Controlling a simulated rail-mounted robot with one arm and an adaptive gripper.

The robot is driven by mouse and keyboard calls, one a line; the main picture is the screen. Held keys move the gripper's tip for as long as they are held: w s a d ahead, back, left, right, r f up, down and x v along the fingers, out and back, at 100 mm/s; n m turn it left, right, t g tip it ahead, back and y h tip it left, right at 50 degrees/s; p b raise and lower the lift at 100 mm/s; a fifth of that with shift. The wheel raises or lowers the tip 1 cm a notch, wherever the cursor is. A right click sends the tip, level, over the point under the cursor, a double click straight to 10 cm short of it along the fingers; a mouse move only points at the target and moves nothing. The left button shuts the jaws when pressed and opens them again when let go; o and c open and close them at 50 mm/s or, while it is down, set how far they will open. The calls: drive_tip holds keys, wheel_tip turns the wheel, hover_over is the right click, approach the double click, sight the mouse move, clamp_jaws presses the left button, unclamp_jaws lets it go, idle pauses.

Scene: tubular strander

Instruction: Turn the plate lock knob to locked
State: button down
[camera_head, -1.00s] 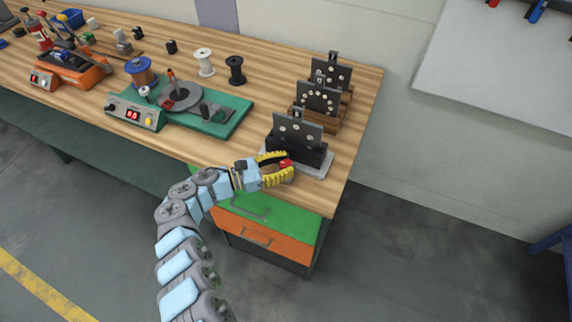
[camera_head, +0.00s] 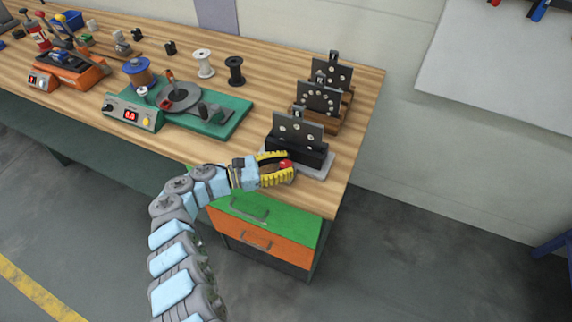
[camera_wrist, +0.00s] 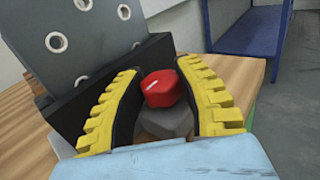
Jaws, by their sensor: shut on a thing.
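The plate lock knob is red (camera_wrist: 160,88) with a pale mark on its face. It sits at the front of the black plate holder (camera_head: 297,152). In the wrist view the knob is between the two yellow fingers of my gripper (camera_wrist: 165,100). In the head view my gripper (camera_head: 284,168) is around the knob (camera_head: 285,163), at the holder's front side. The fingers are shut on the knob. A dark plate with holes (camera_head: 297,129) stands upright in the holder. I cannot tell which way the knob's mark points relative to any locked label.
Two more plates stand on wooden racks (camera_head: 318,115) behind the holder. A green machine (camera_head: 215,120) with a red display is to the left, with spools (camera_head: 236,70) behind it. The table's right edge is close. A blue frame (camera_wrist: 255,32) shows in the wrist view.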

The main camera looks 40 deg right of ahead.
drive_tip(key=shift+m+g+y+b, duration=0.35)
drive_tip(key=shift+g+b, duration=0.25)
drive_tip(key=shift+b, duration=0.35)
idle(2.3)
drive_tip(key=c, duration=0.7)
unclamp_jaws()
drive_tip(key=shift+o, duration=0.2)
drive_tip(key=shift+a, duration=0.1)
drive_tip(key=shift+v, duration=3.25)
drive_tip(key=shift+w+a, duration=0.3)
drive_tip(key=shift+a, duration=0.2)
drive_tip(key=shift+a, duration=0.1)
